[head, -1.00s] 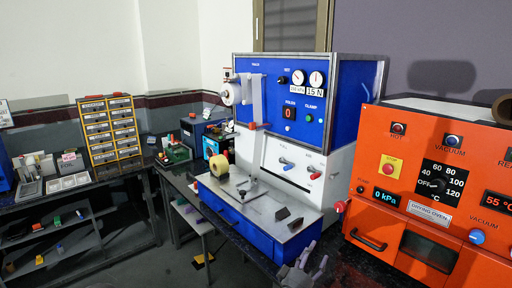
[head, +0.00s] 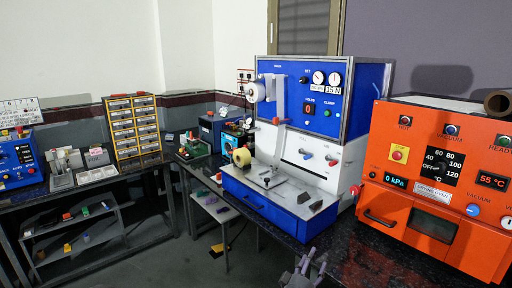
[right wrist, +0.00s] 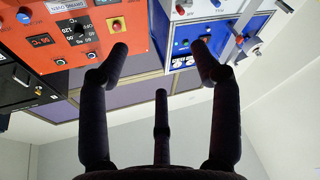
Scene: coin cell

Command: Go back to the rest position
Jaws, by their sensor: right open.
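My right gripper (head: 306,267) shows at the bottom of the head view, in front of the dark bench edge, below the blue and white machine. In the right wrist view its dark fingers (right wrist: 160,55) are spread open with nothing between them. That view is upside down, with the orange oven and the blue machine beyond the fingers. My left gripper is in neither view.
The blue machine (head: 262,205) and the orange drying oven (head: 400,160) stand on the dark bench (head: 365,262). A yellow drawer cabinet (head: 133,128) stands on the left bench.

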